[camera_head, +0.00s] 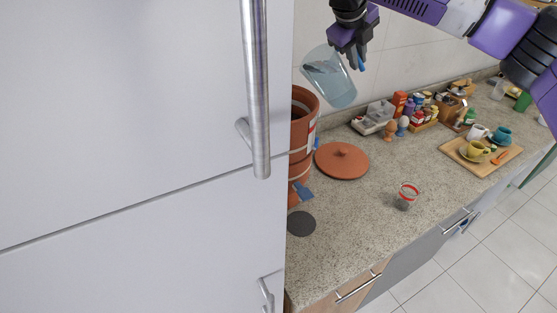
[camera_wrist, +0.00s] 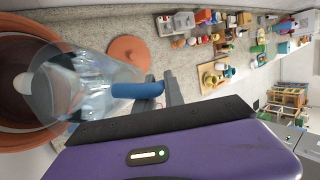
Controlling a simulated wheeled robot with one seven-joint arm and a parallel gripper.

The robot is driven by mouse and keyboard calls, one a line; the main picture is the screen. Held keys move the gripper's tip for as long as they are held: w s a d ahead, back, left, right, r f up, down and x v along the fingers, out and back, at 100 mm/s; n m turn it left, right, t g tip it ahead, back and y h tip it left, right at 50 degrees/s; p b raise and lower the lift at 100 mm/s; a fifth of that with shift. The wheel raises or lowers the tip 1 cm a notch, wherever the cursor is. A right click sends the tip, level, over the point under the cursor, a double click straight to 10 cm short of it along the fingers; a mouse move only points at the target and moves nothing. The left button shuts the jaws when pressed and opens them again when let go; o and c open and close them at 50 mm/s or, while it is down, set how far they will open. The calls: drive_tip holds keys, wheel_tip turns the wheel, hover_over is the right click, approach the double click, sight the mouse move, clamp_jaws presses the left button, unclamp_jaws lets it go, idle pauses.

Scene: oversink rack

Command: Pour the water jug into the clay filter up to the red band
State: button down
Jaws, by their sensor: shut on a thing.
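My gripper (camera_head: 356,60) is shut on the blue handle (camera_wrist: 137,90) of the clear water jug (camera_head: 332,80). The jug is tilted, its mouth towards the left, and in the wrist view (camera_wrist: 85,88) it overlaps the open clay filter (camera_wrist: 22,142). Clear water shows inside the jug; I cannot tell whether a stream is falling. The terracotta filter (camera_head: 300,142) stands on the counter below the jug, partly hidden by the tall white door. A pale rounded piece (camera_wrist: 24,83) shows inside it. The water level and a red band inside are not discernible.
The round clay lid (camera_head: 341,160) lies on the counter beside the filter. A small glass with a red rim (camera_head: 408,195) stands farther right. Several jars and a cup board (camera_head: 480,158) are beyond. The tall white door (camera_head: 140,150) blocks the left.

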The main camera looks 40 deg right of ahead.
drive_tip(key=shift+r+p, duration=0.15)
drive_tip(key=shift+p, duration=0.3)
drive_tip(key=shift+a+h, duration=0.1)
drive_tip(key=shift+h, duration=0.2)
idle(0.7)
drive_tip(key=shift+w+g+h, duration=0.1)
drive_tip(key=shift+g+h, duration=0.3)
idle(0.6)
drive_tip(key=shift+a+r, duration=0.1)
drive_tip(key=shift+a, duration=0.05)
idle(0.5)
drive_tip(key=shift+w+n, duration=0.1)
drive_tip(key=shift+n, duration=0.2)
drive_tip(key=shift+a+r+h, duration=0.1)
drive_tip(key=shift+h, duration=0.2)
idle(0.5)
drive_tip(key=shift+w+a+r+h, duration=0.1)
drive_tip(key=shift+r+h, duration=0.05)
drive_tip(key=shift+h, duration=0.15)
idle(0.4)
